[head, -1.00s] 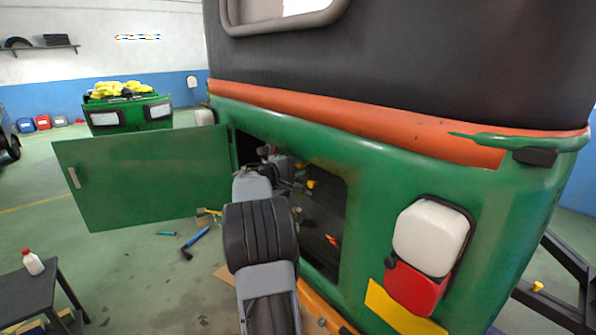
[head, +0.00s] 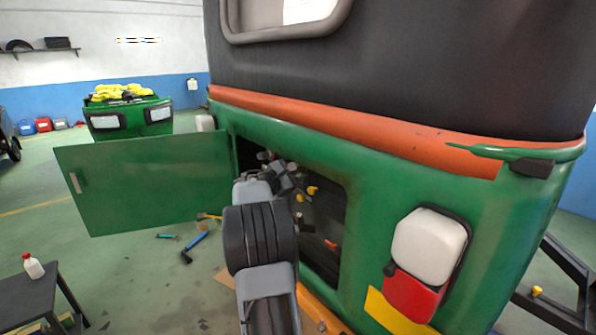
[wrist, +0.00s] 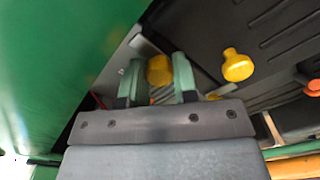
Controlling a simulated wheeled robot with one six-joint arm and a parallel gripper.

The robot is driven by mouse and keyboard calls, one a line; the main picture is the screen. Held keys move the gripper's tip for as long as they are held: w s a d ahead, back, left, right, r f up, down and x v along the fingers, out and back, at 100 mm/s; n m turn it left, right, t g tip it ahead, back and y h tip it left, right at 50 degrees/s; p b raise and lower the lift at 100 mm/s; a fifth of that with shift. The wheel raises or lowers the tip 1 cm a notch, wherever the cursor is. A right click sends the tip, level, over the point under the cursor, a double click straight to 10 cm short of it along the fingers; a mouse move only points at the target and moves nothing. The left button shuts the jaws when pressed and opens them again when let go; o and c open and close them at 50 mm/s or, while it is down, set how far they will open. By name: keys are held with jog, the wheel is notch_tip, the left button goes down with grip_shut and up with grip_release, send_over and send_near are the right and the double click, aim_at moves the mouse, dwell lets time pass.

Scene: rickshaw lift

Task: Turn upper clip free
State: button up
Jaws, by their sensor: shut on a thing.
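In the wrist view, my gripper (wrist: 157,75) has its two pale green fingers on either side of a yellow clip knob (wrist: 159,70), shut on it. A second yellow knob (wrist: 238,65) stands free to the right, on a dark ribbed panel (wrist: 285,35). I cannot tell for sure which knob is the upper clip. In the head view, my gripper reaches into the open rear compartment of the green rickshaw (head: 400,190); its fingertips and the held knob are hidden there. A yellow knob (head: 312,190) shows to the right of my wrist.
The green hatch door (head: 145,185) stands open on the left. The compartment's edge (head: 343,230) is close to my arm on the right. An orange piece (head: 331,244) shows low inside. Tools, including a blue one (head: 195,247), lie on the floor. A dark table (head: 35,295) stands at left.

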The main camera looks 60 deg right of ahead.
jog(key=shift+n, duration=0.6)
jog(key=o, duration=0.9)
jog(key=shift+o, duration=0.2)
jog(key=b+v, duration=0.3)
jog(key=v, duration=1)
jog(key=shift+w+a, duration=0.25)
jog(key=shift+a, duration=0.1)
